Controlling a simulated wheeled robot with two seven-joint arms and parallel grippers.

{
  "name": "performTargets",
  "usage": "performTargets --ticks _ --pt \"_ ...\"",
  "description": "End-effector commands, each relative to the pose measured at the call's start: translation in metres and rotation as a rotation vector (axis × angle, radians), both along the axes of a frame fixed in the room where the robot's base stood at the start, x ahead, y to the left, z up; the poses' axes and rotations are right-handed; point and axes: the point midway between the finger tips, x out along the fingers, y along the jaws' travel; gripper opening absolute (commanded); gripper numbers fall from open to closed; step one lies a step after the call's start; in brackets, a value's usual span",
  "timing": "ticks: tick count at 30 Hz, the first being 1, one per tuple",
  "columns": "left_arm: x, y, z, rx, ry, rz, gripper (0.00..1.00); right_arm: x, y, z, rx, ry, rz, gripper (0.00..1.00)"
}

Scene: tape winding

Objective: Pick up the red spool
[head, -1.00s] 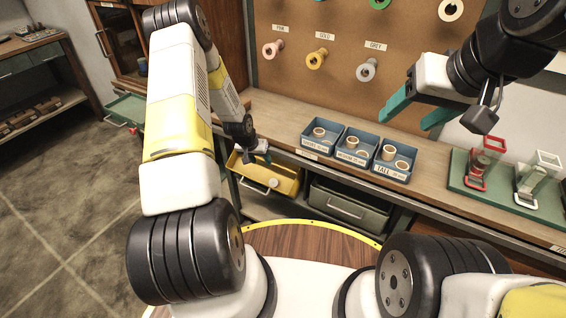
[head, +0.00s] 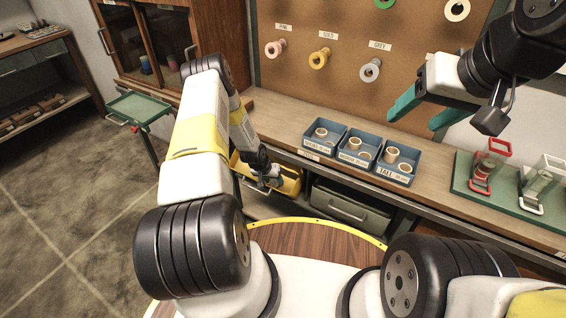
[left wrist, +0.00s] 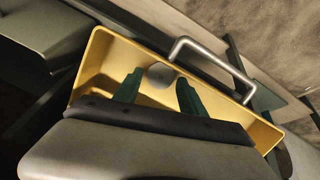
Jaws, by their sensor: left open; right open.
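No clearly red spool shows. The open yellow drawer (head: 292,178) under the workbench also shows in the left wrist view (left wrist: 93,72). In it lies a round, grey-looking thing (left wrist: 162,75); I cannot tell whether it is a spool. My left gripper (head: 273,180) is at the drawer. In the left wrist view its green fingers are apart, on either side of the round thing, with no visible grip. My right gripper (head: 414,118) is open and empty, raised in front of the pegboard.
Pink (head: 275,48), gold (head: 320,58) and grey (head: 370,70) spools hang on the pegboard (head: 335,20). Blue bins (head: 355,148) with tan rings stand on the bench (head: 278,125). A green mat (head: 465,178) with a red-framed holder (head: 483,175) is at right. The drawer's metal handle (left wrist: 212,58) sticks out.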

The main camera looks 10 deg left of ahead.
Motion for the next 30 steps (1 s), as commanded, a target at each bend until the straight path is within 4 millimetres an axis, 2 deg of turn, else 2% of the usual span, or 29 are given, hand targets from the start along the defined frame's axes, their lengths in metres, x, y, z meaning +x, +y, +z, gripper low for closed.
performTargets --ticks 4,11,18,26,30 --pt "0.0049 -0.0023 -0.0120 0.000 -0.001 0.001 0.48 0.0000 0.0000 0.0000 0.000 0.000 0.000 0.62" --pt "0.0054 -0.0024 -0.0128 0.000 -0.001 0.001 0.48 0.0000 0.0000 0.0000 0.000 0.000 0.000 0.62" --pt "0.0054 -0.0024 -0.0126 0.000 -0.001 0.001 0.01 0.0000 0.0000 0.0000 0.000 0.000 0.000 0.62" --pt "0.0055 -0.0023 -0.0118 0.000 -0.001 0.000 0.00 0.0000 0.0000 0.0000 0.000 0.000 0.000 0.62" --pt "0.0063 -0.0020 -0.0052 0.001 -0.002 0.001 0.00 0.0000 0.0000 0.0000 0.000 0.000 0.000 0.62"
